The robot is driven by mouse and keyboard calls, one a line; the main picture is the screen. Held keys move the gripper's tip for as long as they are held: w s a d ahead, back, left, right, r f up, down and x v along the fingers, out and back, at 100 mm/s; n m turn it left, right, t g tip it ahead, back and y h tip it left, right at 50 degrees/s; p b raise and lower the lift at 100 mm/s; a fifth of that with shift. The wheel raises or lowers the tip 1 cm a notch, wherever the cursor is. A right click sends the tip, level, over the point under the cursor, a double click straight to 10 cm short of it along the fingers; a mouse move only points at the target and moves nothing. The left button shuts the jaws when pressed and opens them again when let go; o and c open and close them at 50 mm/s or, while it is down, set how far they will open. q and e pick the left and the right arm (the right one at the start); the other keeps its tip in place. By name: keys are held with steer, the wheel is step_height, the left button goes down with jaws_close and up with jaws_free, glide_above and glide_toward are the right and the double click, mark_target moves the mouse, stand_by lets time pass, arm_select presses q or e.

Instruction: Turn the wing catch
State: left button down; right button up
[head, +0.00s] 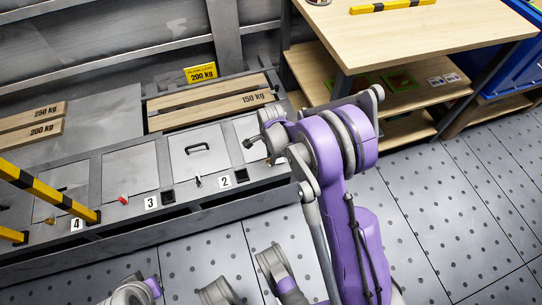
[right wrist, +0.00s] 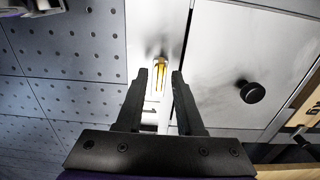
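The wing catch (right wrist: 162,82) is a small yellow piece on the grey front edge beside a lid. In the right wrist view it shows between the two black fingertips of my right gripper (right wrist: 159,76). The fingers stand apart with a gap around the catch; whether either touches it I cannot tell. In the head view my purple right arm covers most of this spot. The lid (right wrist: 225,50) beside the catch carries a round black knob (right wrist: 252,92). My left gripper is not clearly in view; only parts of my arm show at the bottom.
The grey bench has more lids: one with a black handle (head: 197,148), one with a red catch (head: 124,200). Number plates 2 (head: 225,181), 3 (head: 151,202) and 4 (head: 77,224) mark its edge. Yellow-black bars (head: 48,192) stand at left. A wooden table (head: 430,35) stands at right.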

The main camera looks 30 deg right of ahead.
jaws_close()
stand_by(0.3)
steer(key=n, duration=0.4)
steer(key=shift+n, duration=0.4)
steer(key=n, duration=0.4)
steer(key=shift+n, duration=0.3)
steer(key=n, duration=0.4)
steer(key=shift+n, duration=2.2)
steer(key=shift+p, duration=0.3)
